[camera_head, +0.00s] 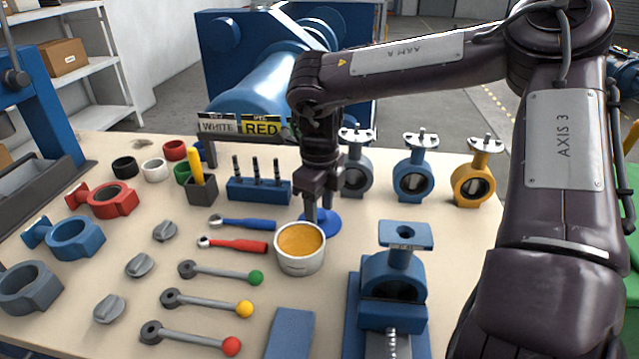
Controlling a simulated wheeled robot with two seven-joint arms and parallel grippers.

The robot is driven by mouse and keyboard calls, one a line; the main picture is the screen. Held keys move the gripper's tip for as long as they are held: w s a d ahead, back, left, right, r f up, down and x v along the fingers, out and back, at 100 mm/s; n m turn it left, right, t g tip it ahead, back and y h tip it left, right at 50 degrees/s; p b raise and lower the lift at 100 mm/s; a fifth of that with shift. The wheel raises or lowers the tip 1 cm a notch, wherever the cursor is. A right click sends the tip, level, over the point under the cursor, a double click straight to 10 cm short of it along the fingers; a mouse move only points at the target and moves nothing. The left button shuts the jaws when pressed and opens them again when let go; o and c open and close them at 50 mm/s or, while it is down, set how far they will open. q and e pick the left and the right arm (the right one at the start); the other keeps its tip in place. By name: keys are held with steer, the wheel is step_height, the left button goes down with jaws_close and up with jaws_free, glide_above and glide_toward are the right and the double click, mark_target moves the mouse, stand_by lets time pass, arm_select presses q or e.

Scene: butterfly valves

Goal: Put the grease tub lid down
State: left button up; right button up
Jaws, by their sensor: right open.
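The grease tub (300,251) is a light grey round tub, open at the top and full of orange-brown grease. It stands on the table in the middle. The blue round lid (330,227) is just behind it and to its right, flat and seemingly on the table top. My right gripper (318,214) points straight down over the lid, with its fingertips at the lid's middle. It is open. The fingers and the tub hide parts of the lid, so I cannot tell whether the fingertips touch it. My left gripper is out of view.
Blue and red handled tools (238,246) lie left of the tub. A blue block with black pins (258,190) stands behind them. Several butterfly valves (413,180) stand at the back right. A blue vise (391,278) is at the front right.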

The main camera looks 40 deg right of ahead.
mark_target(320, 214)
arm_select(q)
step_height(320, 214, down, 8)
steer(key=p, duration=0.2)
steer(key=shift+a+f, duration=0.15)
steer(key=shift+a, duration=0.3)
arm_select(e)
step_height(320, 214, up, 12)
steer(key=shift+f, duration=0.2)
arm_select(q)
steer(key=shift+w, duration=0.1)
